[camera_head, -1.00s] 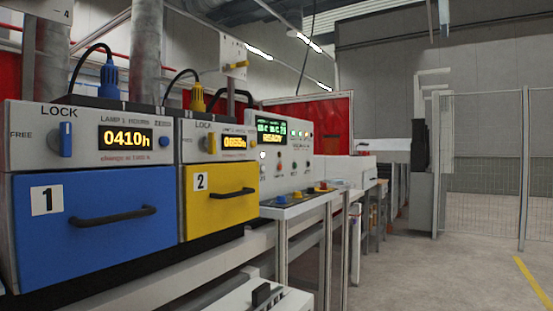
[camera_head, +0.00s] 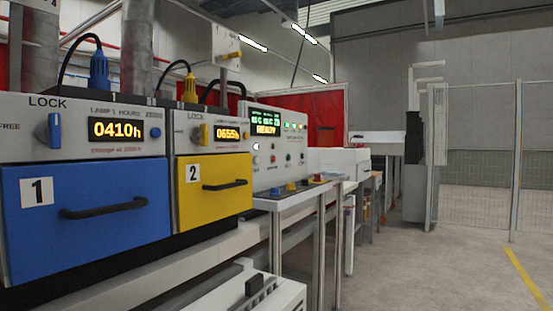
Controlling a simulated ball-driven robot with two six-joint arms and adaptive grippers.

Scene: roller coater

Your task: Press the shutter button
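A small grey shelf (camera_head: 283,203) juts out in front of the white control panel (camera_head: 279,162). On it sit a blue button (camera_head: 275,191), a yellow button (camera_head: 290,186) and a red button (camera_head: 318,177). I cannot read any label that tells which one is the shutter button. The panel has a lit green and yellow display (camera_head: 266,122), several indicator lights and small knobs. Neither of my grippers is in view.
Left of the panel are a blue drawer (camera_head: 140,235) marked 1 and a yellow drawer (camera_head: 225,205) marked 2, each with a black handle. A white unit (camera_head: 235,300) stands low in front. The floor (camera_head: 420,270) at right is clear up to a mesh fence (camera_head: 475,150).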

